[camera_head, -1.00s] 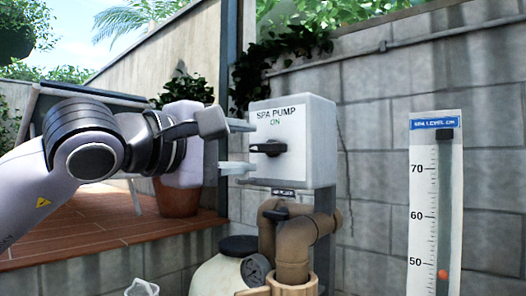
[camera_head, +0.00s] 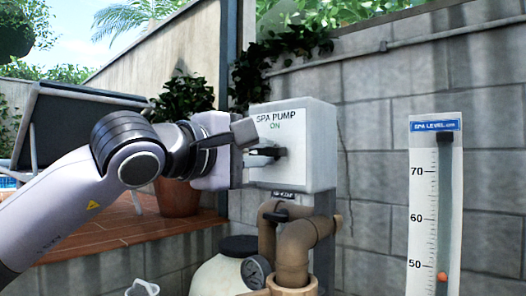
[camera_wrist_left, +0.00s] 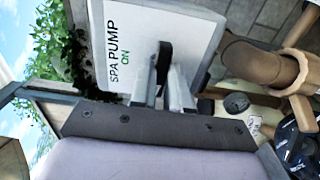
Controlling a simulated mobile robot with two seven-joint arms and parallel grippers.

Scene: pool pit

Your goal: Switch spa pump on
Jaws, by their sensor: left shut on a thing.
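The white spa pump box (camera_head: 318,150) is on a post in front of the block wall, labelled SPA PUMP and ON. Its black switch handle (camera_head: 281,152) lies about level, below the word ON. My left gripper (camera_head: 262,155) is at the box front with its fingers shut on the handle. In the left wrist view the handle (camera_wrist_left: 163,58) shows between the two grey fingertips of the left gripper (camera_wrist_left: 167,80). The fingers partly hide the handle in both views. My right gripper is not in view.
Brown pipes (camera_head: 294,245) and a pressure gauge (camera_head: 255,271) sit below the box. A spa level scale (camera_head: 424,200) stands on the right, its orange marker (camera_head: 442,276) a little under 50. A potted plant (camera_head: 177,195) stands behind my arm.

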